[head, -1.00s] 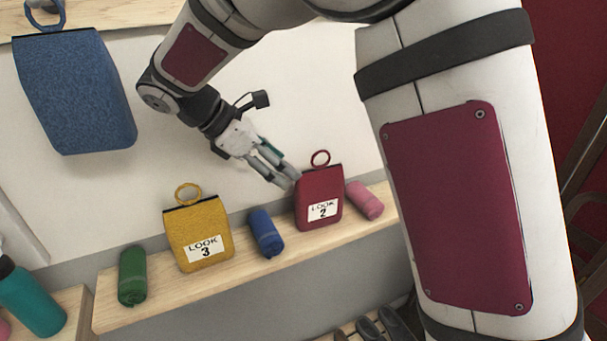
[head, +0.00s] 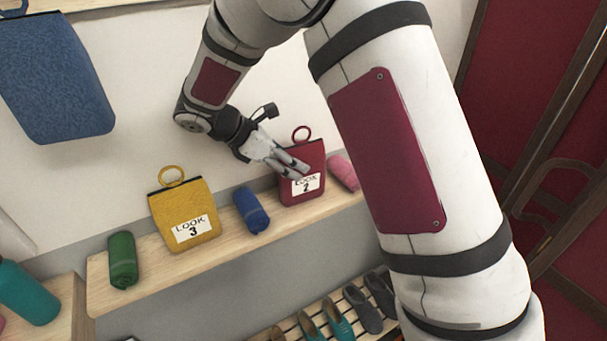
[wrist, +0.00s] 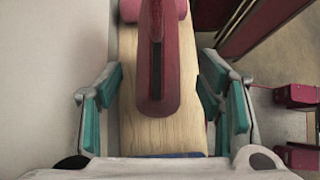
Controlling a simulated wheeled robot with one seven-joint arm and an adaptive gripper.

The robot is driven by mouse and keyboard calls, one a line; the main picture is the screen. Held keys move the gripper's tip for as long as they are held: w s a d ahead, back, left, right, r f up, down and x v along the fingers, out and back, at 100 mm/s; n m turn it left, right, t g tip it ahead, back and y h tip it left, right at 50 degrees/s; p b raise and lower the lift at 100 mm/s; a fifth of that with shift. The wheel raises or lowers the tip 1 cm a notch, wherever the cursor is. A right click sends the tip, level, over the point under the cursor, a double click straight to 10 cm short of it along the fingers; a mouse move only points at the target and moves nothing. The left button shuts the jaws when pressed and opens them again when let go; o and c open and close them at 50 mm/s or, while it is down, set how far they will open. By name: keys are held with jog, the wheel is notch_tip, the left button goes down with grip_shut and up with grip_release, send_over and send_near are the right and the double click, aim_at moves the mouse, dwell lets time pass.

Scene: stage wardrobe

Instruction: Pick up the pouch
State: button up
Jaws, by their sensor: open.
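A red pouch (head: 315,176) with a ring on top and a "LOOK 2" label stands on the wooden shelf. A yellow pouch (head: 184,212) labelled "LOOK 3" stands further left, and a blue pouch (head: 52,85) hangs at upper left. My gripper (head: 298,169) is at the red pouch, its fingers covering part of the pouch's front and label in the head view. In the wrist view, my gripper (wrist: 158,98) is open, with green-padded fingers left and right of the red pouch (wrist: 158,75). Gaps show on both sides.
On the wooden shelf (head: 215,248), a blue roll (head: 250,210) lies left of the red pouch and a pink roll (head: 342,172) right of it. A green roll (head: 123,260) is further left. A pale wall stands behind; shoes (head: 340,320) sit on a rack below.

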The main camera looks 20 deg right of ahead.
jog(key=shift+p+x, duration=0.35)
jog(key=shift+x, duration=1.4)
jog(key=c, duration=1.3)
jog(key=shift+c, duration=0.2)
jog(key=shift+w+r, duration=0.1)
jog(key=shift+r, duration=0.5)
notch_tip(320, 180, up, 2)
jog(key=shift+r+b, duration=0.15)
jog(key=shift+b, duration=0.45)
jog(key=s+d+r, duration=0.1)
jog(key=s+d, duration=0.1)
jog(key=s, duration=1.4)
jog(key=shift+d+r, duration=0.2)
